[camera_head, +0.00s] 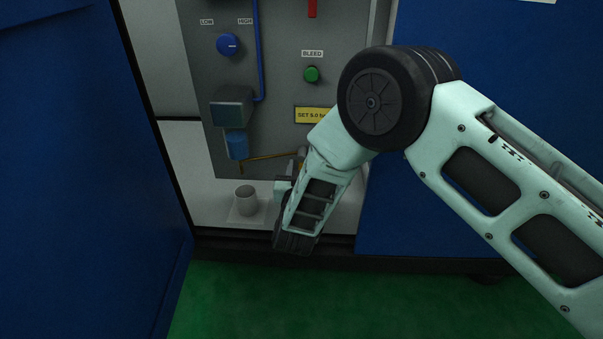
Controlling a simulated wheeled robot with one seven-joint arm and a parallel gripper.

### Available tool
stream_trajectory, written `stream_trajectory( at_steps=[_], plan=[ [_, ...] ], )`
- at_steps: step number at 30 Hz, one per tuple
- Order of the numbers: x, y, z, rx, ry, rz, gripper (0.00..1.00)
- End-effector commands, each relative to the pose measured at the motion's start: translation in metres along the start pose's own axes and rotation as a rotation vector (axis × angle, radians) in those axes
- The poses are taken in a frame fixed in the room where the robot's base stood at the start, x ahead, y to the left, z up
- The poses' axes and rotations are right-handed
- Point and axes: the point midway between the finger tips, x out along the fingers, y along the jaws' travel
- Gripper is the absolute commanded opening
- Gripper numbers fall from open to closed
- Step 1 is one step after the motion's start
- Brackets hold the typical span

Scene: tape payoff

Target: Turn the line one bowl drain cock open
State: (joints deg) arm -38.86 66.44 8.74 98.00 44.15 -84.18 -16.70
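The filter unit on the grey panel has a dark square head (231,106) and a blue bowl (237,145) under it. A thin brass-coloured lever (270,156) runs from under the bowl to the right, nearly level. A short brass outlet (241,168) points down below the bowl; the cock body is too small to make out. My gripper (298,158) is at the lever's right end, partly hidden behind my own forearm. I cannot tell whether its fingers touch the lever or how far apart they are.
A grey cup (246,198) stands on a white pad (240,217) below the bowl. A blue knob (229,45), a green bleed button (311,74) and a yellow label (311,115) are on the panel. An open blue door (80,180) bounds the left; green floor (330,300) lies in front.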

Motion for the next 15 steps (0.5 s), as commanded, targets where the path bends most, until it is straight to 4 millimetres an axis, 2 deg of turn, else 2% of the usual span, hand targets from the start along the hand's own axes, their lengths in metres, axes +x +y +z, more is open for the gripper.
stream_trajectory(
  at_steps=[6, 14, 15],
  plan=[
    [0.0143, -0.0003, -0.0003, 0.001, 0.001, -0.001, 0.36],
    [0.0150, -0.0002, -0.0011, 0.000, 0.001, -0.001, 0.36],
    [0.0150, -0.0003, -0.0011, 0.000, 0.001, -0.001, 0.28]
  ],
)
